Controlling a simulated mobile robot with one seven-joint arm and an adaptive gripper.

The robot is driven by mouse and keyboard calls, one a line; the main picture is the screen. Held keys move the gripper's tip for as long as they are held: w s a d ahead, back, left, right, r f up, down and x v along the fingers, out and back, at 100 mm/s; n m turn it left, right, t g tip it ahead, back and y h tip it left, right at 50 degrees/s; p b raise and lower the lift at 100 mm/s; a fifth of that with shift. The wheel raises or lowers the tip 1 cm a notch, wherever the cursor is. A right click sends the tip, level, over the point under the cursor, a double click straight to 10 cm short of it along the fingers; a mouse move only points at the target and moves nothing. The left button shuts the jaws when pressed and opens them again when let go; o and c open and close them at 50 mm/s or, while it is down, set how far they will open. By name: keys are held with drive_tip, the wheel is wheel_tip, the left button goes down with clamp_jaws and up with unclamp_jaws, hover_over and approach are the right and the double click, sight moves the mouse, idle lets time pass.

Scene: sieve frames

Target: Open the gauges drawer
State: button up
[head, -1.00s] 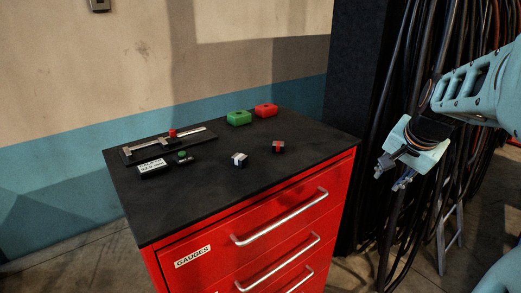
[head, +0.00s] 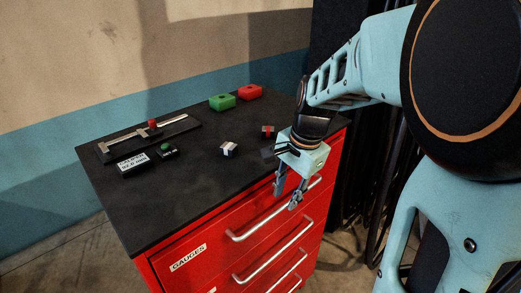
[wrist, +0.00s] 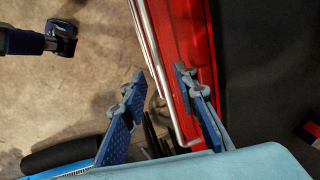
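The gauges drawer (head: 212,246) is the top drawer of a red cabinet, with a white GAUGES label (head: 188,257) at its left. It looks shut. Its silver bar handle (head: 262,224) runs across the front. My gripper (head: 286,198) points down over the right part of this handle, open and empty. In the wrist view, the handle (wrist: 160,75) passes between the two spread fingers of my gripper (wrist: 158,80), with the red drawer front (wrist: 186,35) behind the right finger. I cannot tell whether a finger touches the bar or how deep it sits.
Two lower handles (head: 272,250) sit below. Black cables hang at the right. The floor in front is open.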

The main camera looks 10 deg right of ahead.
sight(283, 206)
drive_tip(key=shift+w+a+f, duration=0.1)
drive_tip(key=shift+w+f, duration=0.05)
drive_tip(key=shift+f, duration=0.65)
drive_tip(key=shift+w+a+f, duration=0.1)
drive_tip(key=shift+w+f, duration=0.05)
drive_tip(key=shift+f, duration=0.65)
clamp_jaws()
